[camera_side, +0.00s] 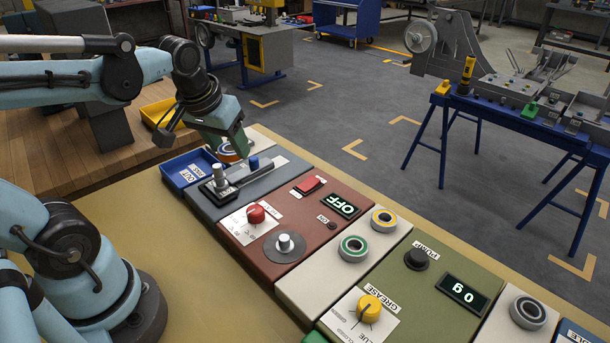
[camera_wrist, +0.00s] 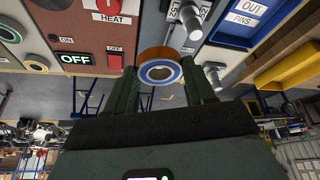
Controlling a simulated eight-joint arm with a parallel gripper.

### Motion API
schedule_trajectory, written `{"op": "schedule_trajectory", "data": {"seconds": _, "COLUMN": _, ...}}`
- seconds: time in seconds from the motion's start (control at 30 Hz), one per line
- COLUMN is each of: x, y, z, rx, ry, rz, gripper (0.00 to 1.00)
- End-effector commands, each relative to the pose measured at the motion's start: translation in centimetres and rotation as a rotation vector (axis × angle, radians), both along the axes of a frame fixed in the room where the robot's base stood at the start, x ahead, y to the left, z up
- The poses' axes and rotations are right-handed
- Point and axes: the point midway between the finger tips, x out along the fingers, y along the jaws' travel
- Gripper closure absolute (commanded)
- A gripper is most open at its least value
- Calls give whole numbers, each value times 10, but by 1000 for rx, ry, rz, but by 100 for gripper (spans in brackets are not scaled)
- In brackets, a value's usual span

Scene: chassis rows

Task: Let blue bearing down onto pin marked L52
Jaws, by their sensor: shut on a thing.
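The blue bearing, a ring with a blue face and an orange-brown outer side, is held between the fingers of my gripper (camera_wrist: 160,75) in the wrist view; its bare rim (camera_wrist: 160,84) shows there. In the side view my gripper (camera_side: 229,148) and the bearing (camera_side: 228,157) are over the far end of the grey panel (camera_side: 207,209). A silver pin (camera_side: 218,174) stands upright on a dark base nearer the camera, apart from the bearing. In the wrist view silver posts show beside the right finger (camera_wrist: 188,20).
A blue tray (camera_side: 176,183) and a yellow bin (camera_side: 154,108) lie left of the panel. A blue knob (camera_side: 254,162) stands close to the bearing. The red-brown heater panel (camera_side: 330,230) has a silver post (camera_side: 285,243). Other bearings (camera_side: 354,248) rest on a pale panel.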

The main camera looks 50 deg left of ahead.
Motion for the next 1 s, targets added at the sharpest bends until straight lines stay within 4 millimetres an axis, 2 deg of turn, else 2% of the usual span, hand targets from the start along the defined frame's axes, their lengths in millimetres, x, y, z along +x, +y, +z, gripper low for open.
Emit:
{"op": "schedule_trajectory", "data": {"seconds": 0.03, "x": -2, "y": 15, "z": 0, "rx": 0, "ry": 0, "rz": 51, "gripper": 86}}
{"op": "schedule_trajectory", "data": {"seconds": 0.1, "x": -4, "y": 29, "z": 0, "rx": 0, "ry": 0, "rz": 102, "gripper": 86}}
{"op": "schedule_trajectory", "data": {"seconds": 0.3, "x": -8, "y": 51, "z": -1, "rx": -1, "ry": 0, "rz": 179, "gripper": 86}}
{"op": "schedule_trajectory", "data": {"seconds": 0.57, "x": -9, "y": 54, "z": -11, "rx": 0, "ry": 0, "rz": 188, "gripper": 86}}
{"op": "schedule_trajectory", "data": {"seconds": 1.0, "x": -8, "y": 53, "z": -43, "rx": 0, "ry": 0, "rz": 186, "gripper": 86}}
